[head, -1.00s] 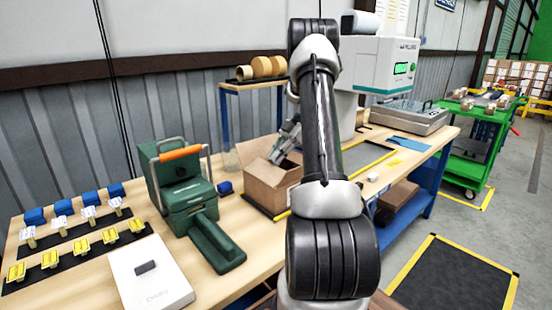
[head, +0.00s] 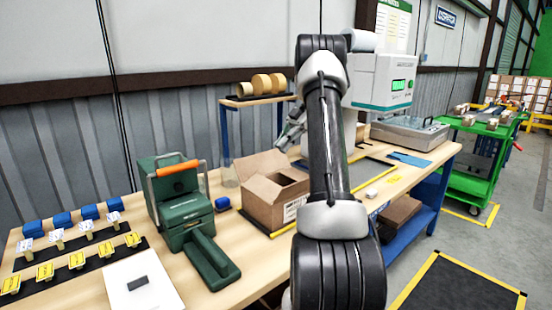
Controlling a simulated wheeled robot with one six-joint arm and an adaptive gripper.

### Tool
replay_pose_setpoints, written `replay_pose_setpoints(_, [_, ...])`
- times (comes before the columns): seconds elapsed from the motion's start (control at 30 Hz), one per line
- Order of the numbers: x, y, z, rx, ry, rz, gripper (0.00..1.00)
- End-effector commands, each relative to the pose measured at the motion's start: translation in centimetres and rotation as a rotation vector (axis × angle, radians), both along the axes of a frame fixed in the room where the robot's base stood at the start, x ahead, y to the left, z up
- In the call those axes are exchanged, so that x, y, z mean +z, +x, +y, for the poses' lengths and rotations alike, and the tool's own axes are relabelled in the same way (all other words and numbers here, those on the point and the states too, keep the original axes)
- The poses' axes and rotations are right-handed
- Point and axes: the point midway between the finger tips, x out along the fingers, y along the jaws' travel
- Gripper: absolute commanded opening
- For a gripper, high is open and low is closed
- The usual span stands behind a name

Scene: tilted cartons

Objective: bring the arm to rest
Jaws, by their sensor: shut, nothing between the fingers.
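My arm rises through the middle of the head view and hides part of the workbench behind it. My gripper (head: 291,134) shows to the left of the arm, above and a little beyond the open carton. It is shut and holds nothing that I can see. The open cardboard carton (head: 268,203) stands on the bench with its flaps up, apart from my gripper. The carton's inside is mostly shaded.
A white machine with a green display (head: 385,82) stands behind my arm. A green cart (head: 480,150) is at the right.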

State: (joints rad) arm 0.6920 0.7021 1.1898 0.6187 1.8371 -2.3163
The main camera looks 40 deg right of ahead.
Motion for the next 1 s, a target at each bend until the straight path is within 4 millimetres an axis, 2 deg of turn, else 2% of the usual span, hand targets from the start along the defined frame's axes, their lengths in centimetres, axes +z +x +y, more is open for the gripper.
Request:
replay_pose_setpoints(0.2, [1.2,0.1,-1.7,0.001,0.000,-0.001,0.00])
replay_pose_setpoints(0.47, [1.4,0.1,-1.9,-0.009,0.000,0.011,0.00])
replay_pose_setpoints(0.57, [1.3,0.3,-2.0,-0.079,-0.010,0.077,0.00])
replay_pose_setpoints(0.67, [0.3,1.0,-2.8,-0.252,-0.058,0.212,0.00])
replay_pose_setpoints(0.73, [-1.7,0.7,-3.3,-0.414,-0.092,0.366,0.00])
replay_pose_setpoints(0.8, [-4.2,-0.4,-3.4,-0.588,-0.131,0.541,0.00])
replay_pose_setpoints(0.83, [-4.8,-1.1,-3.4,-0.664,-0.153,0.607,0.00])
replay_pose_setpoints(0.93, [-5.3,-3.3,-2.4,-0.914,-0.238,0.793,0.00])
replay_pose_setpoints(1.0, [-4.7,-5.0,-0.8,-1.091,-0.310,0.892,0.00])
